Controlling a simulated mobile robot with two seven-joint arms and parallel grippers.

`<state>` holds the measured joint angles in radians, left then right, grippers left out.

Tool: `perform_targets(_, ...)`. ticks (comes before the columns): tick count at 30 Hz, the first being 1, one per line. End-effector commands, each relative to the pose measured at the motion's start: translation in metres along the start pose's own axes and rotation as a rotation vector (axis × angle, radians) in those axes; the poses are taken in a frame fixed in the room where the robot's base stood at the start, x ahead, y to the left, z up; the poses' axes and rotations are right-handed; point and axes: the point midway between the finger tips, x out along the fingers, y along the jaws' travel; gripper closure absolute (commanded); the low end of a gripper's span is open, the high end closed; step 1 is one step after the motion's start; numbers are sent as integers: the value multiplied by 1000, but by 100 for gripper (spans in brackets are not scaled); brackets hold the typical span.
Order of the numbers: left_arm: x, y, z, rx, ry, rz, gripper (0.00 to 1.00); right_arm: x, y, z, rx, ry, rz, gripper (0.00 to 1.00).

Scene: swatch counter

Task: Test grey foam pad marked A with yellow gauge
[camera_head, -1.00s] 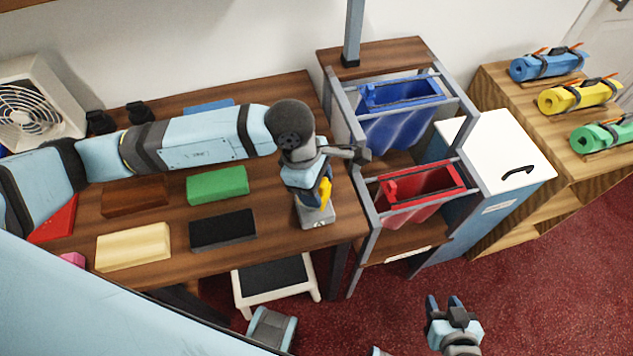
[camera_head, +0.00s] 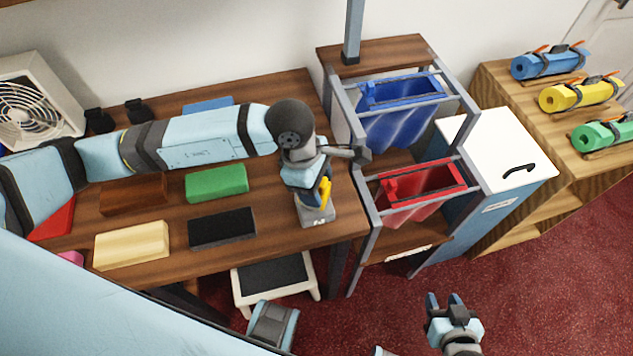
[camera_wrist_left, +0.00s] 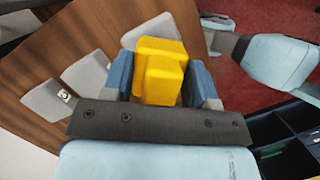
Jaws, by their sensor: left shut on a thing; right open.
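My left gripper (camera_head: 318,190) is shut on the yellow gauge (camera_head: 326,193), near the table's front right corner. In the left wrist view the gauge (camera_wrist_left: 160,68) sits between the two fingers. A grey foam pad (camera_head: 310,215) lies right below it, with a small pale mark whose letter I cannot read. I cannot tell whether the gauge touches this pad. The wrist view shows a grey pad (camera_wrist_left: 145,28) partly behind the gauge, and two more grey pads (camera_wrist_left: 88,72) (camera_wrist_left: 42,100), the last with a small white mark. My right gripper (camera_head: 447,303) is open and empty, over the floor.
Black (camera_head: 222,228), green (camera_head: 217,184), cream (camera_head: 131,245) and brown (camera_head: 135,195) blocks lie on the wooden table (camera_head: 185,258). A rack with blue (camera_head: 402,120) and red (camera_head: 420,188) bins stands right of it. A step stool (camera_head: 275,280) is below the front edge.

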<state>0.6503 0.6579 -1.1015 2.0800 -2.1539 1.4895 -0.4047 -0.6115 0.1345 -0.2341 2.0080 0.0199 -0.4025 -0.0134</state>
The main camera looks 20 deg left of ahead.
Motion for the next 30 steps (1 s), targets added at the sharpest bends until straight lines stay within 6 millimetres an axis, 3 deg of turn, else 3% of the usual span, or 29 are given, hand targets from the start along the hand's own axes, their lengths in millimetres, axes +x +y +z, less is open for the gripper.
perform_targets(30,8,0,-2,0,0,0,66,5,0,8,0,-2,-1,57)
